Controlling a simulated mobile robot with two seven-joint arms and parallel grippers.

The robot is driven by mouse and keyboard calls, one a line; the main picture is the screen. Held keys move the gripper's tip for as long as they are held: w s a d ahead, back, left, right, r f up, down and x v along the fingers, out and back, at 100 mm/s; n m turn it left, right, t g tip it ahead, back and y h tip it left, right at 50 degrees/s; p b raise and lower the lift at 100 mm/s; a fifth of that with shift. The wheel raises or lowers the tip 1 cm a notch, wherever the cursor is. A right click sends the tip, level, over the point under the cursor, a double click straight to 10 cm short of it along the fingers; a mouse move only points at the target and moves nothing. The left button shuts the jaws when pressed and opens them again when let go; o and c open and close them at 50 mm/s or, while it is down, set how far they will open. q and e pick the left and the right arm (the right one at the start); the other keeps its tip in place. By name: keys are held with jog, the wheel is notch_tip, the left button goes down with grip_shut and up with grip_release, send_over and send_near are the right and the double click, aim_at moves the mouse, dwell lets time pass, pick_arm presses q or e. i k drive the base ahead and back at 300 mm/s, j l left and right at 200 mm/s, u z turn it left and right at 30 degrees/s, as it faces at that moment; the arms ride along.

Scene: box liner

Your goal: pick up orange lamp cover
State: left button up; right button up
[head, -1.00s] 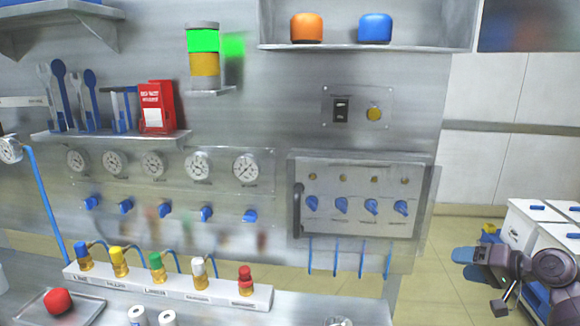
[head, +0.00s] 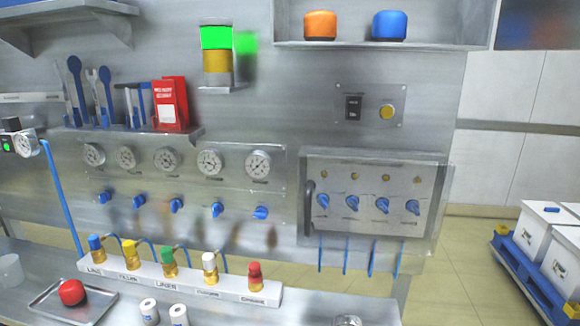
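The orange lamp cover (head: 320,25) is a short rounded cap standing on the upper shelf at the top right of the head view. A blue cover (head: 389,25) of the same shape stands to its right, apart from it. Nothing touches the orange cover. Neither of my grippers is in the head view now.
The shelf (head: 400,45) has a front lip and free room around the covers. A lit green and amber signal lamp (head: 217,52) stands on a bracket to the left. Below are gauges, blue knobs and a valve panel (head: 372,195). A red ball-like object (head: 72,291) lies in a tray.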

aim_at(319, 25)
jog(key=l+u, duration=0.15)
jog(key=l, duration=0.35)
jog(key=l+u, duration=0.1)
jog(key=l, duration=0.4)
jog(key=k+l+u, duration=0.15)
jog(key=l, duration=0.35)
jog(key=l+u, duration=0.15)
jog(key=l, duration=0.35)
jog(key=k+l+u, duration=0.1)
jog(key=l, duration=0.35)
jog(key=k+j, duration=0.1)
jog(key=j, duration=0.5)
jog(key=k, duration=0.05)
